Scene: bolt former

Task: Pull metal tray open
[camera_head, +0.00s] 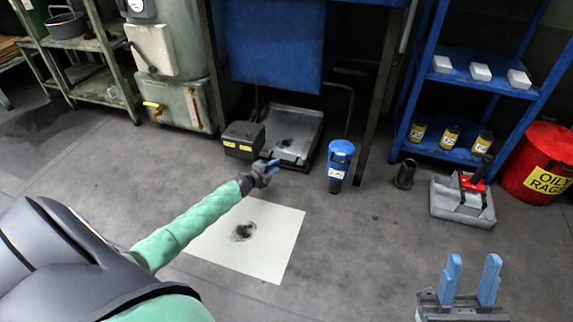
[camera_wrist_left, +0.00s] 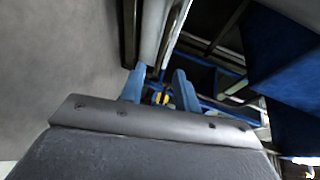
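The grey metal tray (camera_head: 300,122) lies on the floor under the blue machine, with a dark patch in it. My left gripper (camera_head: 272,168), with blue fingers, is low at the tray's front left corner. In the left wrist view its two fingers (camera_wrist_left: 160,88) stand apart with a gap between them. A long grey edge (camera_wrist_left: 152,35), which may be the tray's rim, runs towards that gap. I cannot tell whether the fingers touch it. My right gripper (camera_head: 469,280) is open and empty at the lower right, far from the tray.
A dark box with yellow labels (camera_head: 243,139) stands left of the tray. A blue-topped canister (camera_head: 340,165) stands to its right. A stained white sheet (camera_head: 270,232) lies on the floor in front. A blue shelf (camera_head: 468,82), a grey bin (camera_head: 450,205) and a red drum (camera_head: 535,150) are at right.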

